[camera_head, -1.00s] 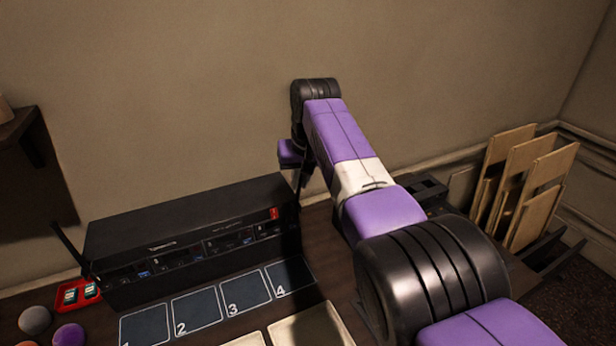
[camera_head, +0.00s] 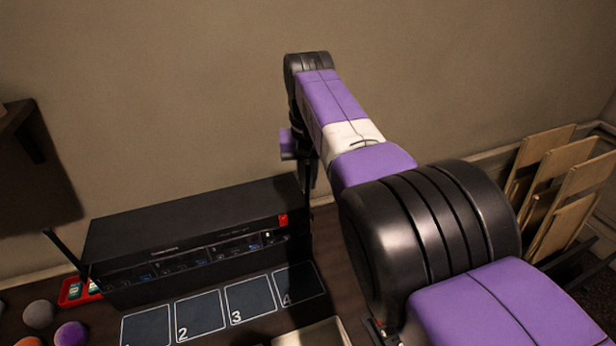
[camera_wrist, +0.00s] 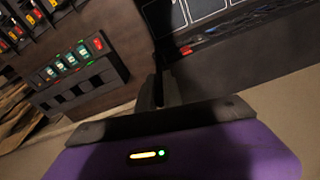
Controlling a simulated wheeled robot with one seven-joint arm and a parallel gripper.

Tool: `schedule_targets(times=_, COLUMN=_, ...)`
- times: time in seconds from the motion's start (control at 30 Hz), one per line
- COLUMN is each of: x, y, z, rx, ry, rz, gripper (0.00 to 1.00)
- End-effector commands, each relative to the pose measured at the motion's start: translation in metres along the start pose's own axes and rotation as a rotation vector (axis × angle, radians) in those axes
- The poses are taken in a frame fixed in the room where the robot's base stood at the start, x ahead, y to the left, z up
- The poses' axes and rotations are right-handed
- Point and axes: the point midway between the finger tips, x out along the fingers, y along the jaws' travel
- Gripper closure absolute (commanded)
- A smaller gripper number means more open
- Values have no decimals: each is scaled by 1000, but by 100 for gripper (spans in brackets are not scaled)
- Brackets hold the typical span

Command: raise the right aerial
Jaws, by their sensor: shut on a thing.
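The black receiver box (camera_head: 195,238) stands on the desk against the wall. Its left aerial (camera_head: 64,248) is a thin dark rod leaning up and to the left. The right aerial is at the box's right end, where my arm and gripper (camera_head: 306,180) are; I cannot make it out apart from the dark fingers. In the wrist view, my gripper (camera_wrist: 158,90) shows two dark fingers close together, shut on the aerial, which is mostly hidden between them. The box's dark front also shows in the wrist view (camera_wrist: 235,45), with a red light.
Numbered dark pads (camera_head: 250,298) lie before the box. A red tray (camera_head: 72,292) and two balls, one grey (camera_head: 39,314) and one purple (camera_head: 70,335), are at the left. Wooden boards (camera_head: 570,185) stand at the right. A panel with lit slots (camera_wrist: 75,62) shows in the wrist view.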

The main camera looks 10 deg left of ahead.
Motion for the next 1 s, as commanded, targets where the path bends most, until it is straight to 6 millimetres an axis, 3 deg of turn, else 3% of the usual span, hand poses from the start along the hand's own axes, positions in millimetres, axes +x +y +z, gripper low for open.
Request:
schedule_targets(times=0.07, x=3, y=0, z=0, rx=0, ry=0, rz=0, gripper=100)
schedule_targets(times=0.1, x=3, y=0, z=0, rx=0, ry=0, rz=0, gripper=84)
schedule_targets(times=0.2, x=2, y=0, z=0, rx=0, ry=0, rz=-1, gripper=67)
schedule_targets(times=0.57, x=-2, y=0, z=0, rx=0, ry=1, rz=-1, gripper=67)
schedule_targets(times=1.0, x=-61, y=0, z=-1, rx=1, ry=3, rz=-1, gripper=67)
